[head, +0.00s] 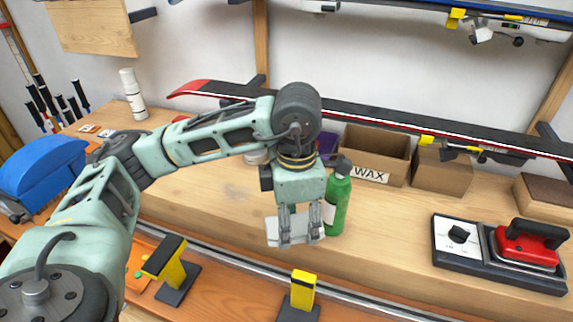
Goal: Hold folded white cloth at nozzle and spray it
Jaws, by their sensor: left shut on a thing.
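My left gripper (302,222) points down over the front part of the bench. It is shut on the folded white cloth (283,233), which shows between and beside its fingers. A green spray bottle (338,203) with a dark head stands just to the right of and behind the gripper. The gripper hides part of the bottle's left side, and I cannot tell whether the cloth touches it. The bottle's nozzle is partly hidden behind my wrist. My right gripper is not in view.
A cardboard WAX box (371,160) and another box (441,171) stand behind the bottle. A red iron (528,243) sits on a dark base at right. Yellow-topped vise stands (166,262) line the front edge. A long ski (400,122) spans the back. Bare wood lies left of the gripper.

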